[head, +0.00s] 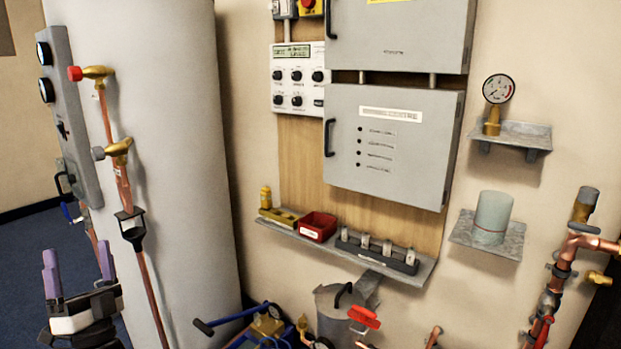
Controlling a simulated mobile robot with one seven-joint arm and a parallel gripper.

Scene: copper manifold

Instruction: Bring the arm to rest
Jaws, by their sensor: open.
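My gripper (78,254) shows at the lower left of the head view, with two purple fingers pointing up from a black and white body. The fingers stand well apart and nothing shows between them. It appears in front of the large grey cylinder (178,150), to the left of a copper pipe with brass valves (118,185). I cannot tell its distance from either. Most of my arm is out of view.
A wall shelf (265,222) holds a red bin (318,227) and a dark rack with several small pieces (376,252). Grey cabinets (392,145) hang above. A gauge (498,89) and a pale cylinder (493,213) stand on small right-hand shelves. Valves and pipework crowd the lower edge.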

